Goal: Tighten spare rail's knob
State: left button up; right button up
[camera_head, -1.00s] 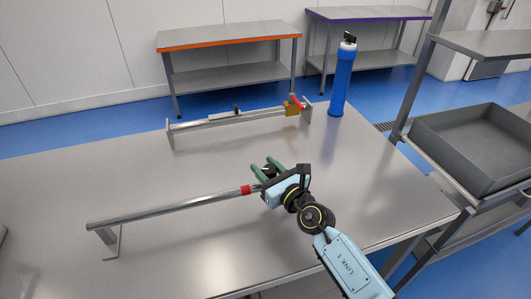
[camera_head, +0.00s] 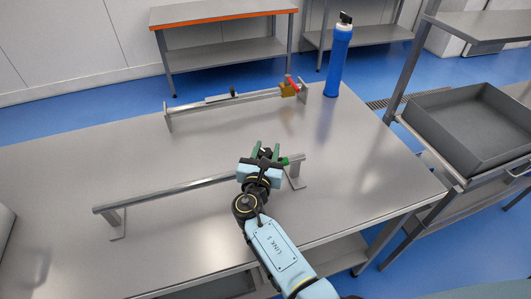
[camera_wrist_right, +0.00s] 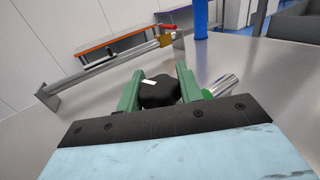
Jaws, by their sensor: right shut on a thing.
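The near rail (camera_head: 170,193) is a metal bar on end feet, lying across the front of the table. The bar's shiny end part (camera_wrist_right: 223,84) with a green edge shows beside the right finger. My left gripper is out of view.
A second rail (camera_head: 205,106) with a small black knob, a brass block and red lever (camera_head: 290,87) stands farther back. A blue bottle (camera_head: 338,62) stands at the table's back right. A grey tray (camera_head: 470,125) is on a rack at right. The table's middle (camera_head: 200,150) is clear.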

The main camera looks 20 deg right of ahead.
jog(key=shift+d+m+g+h+b, duration=0.1)
jog(key=shift+m+g+h+b, duration=0.45)
jog(key=shift+m+h, duration=0.4)
jog(key=shift+h, duration=0.25)
jog(key=o, duration=1)
jog(key=p+v, duration=0.3)
jog(key=v, duration=1)
jog(key=shift+s+r, duration=0.15)
jog(key=shift+r, duration=0.05)
